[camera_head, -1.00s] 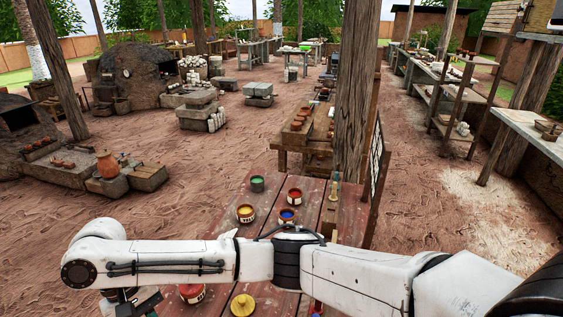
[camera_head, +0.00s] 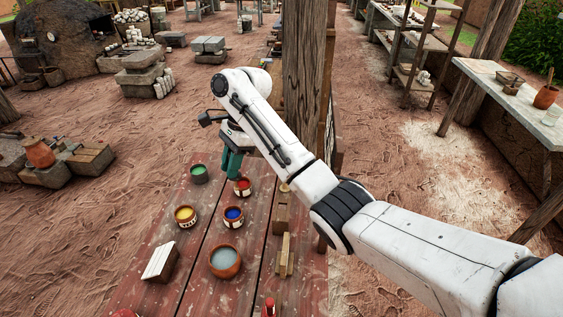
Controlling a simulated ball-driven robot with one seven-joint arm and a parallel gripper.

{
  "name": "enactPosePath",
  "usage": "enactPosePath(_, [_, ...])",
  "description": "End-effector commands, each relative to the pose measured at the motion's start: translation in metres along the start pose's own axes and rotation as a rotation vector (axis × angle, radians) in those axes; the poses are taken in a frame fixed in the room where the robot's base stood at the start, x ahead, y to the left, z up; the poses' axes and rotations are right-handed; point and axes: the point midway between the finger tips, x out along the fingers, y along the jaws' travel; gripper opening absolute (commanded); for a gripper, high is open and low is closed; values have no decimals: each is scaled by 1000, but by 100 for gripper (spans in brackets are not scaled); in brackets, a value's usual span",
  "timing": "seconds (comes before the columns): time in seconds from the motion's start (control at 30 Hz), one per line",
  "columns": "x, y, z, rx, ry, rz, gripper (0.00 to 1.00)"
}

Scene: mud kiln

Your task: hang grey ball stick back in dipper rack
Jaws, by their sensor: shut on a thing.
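My gripper (camera_head: 232,166), with teal fingers, is at the far end of the red plank table, over the space between the green paint pot and the red paint pot. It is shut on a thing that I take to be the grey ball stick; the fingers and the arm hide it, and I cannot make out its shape. Small upright wooden pieces stand on the right side of the table, one nearer (camera_head: 285,256) and one farther (camera_head: 281,214). They may be the dipper rack, but I cannot tell for sure.
On the table (camera_head: 195,265) stand green (camera_head: 199,174), red (camera_head: 243,187), yellow (camera_head: 185,216) and blue (camera_head: 234,215) paint pots. A bowl of grey liquid (camera_head: 225,262) and a white-topped block (camera_head: 160,262) are nearer. A wooden post (camera_head: 306,75) rises behind the table.

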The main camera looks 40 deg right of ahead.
Motion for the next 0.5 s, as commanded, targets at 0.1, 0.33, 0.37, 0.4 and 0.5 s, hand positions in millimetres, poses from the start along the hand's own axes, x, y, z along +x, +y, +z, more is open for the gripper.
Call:
enactPosePath(0.1, [-5, -2, -18, 140, -4, -55, 0])
enactPosePath(0.33, [-8, 13, -95, 599, 1, -236, 0])
enactPosePath(0.37, [-7, 16, -103, 646, 1, -254, 0])
enactPosePath(0.4, [-6, 20, -113, 701, 2, -277, 0])
enactPosePath(0.5, [-2, 28, -130, 795, 4, -317, 0])
